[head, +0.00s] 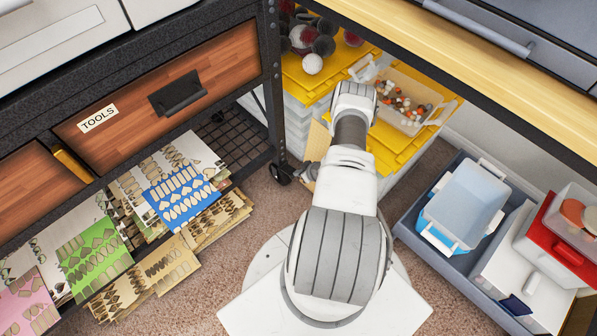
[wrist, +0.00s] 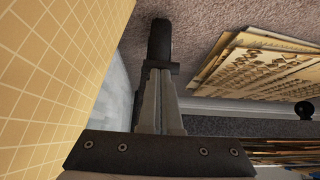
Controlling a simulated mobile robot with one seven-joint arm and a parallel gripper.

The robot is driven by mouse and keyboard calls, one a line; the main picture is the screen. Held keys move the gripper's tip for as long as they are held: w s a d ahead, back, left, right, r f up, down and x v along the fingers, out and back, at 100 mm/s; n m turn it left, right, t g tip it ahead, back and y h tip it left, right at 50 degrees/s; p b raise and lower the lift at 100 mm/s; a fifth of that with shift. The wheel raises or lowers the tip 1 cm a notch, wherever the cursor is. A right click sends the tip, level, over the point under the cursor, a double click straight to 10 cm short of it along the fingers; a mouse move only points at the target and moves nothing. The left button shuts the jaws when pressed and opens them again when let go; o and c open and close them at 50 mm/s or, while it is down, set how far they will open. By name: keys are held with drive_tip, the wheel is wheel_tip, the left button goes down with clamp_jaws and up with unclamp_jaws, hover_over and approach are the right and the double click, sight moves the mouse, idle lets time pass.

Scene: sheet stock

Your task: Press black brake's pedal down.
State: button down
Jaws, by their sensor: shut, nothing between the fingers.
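A black caster (head: 281,173) stands under the corner of the dark rack in the head view. In the wrist view a black upright piece (wrist: 159,38) with a wider lower part, which looks like the black brake with its pedal, is just beyond my fingertips. My gripper (wrist: 161,75) is shut and empty, its fingers pointing at this black part. The fingertips overlap its lower edge in the picture; I cannot tell whether they touch. In the head view my arm hides most of the gripper, and the pedal cannot be made out clearly.
A yellow gridded surface (wrist: 50,75) stands close on the left in the wrist view. Sheets with shapes (head: 185,185) lie on the rack's lower shelf. Yellow-topped white containers (head: 400,150) stand behind my arm. A grey bin (head: 408,222) is right. Carpet (head: 262,215) is free near the caster.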

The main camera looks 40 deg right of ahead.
drive_tip(key=shift+s+f, duration=0.1)
drive_tip(key=shift+f, duration=0.05)
drive_tip(key=shift+s+f, duration=0.2)
drive_tip(key=shift+f, duration=0.7)
drive_tip(key=shift+s+f, duration=0.25)
drive_tip(key=shift+f, duration=0.65)
drive_tip(key=shift+s+f, duration=0.2)
drive_tip(key=shift+f, duration=0.7)
drive_tip(key=shift+r, duration=0.2)
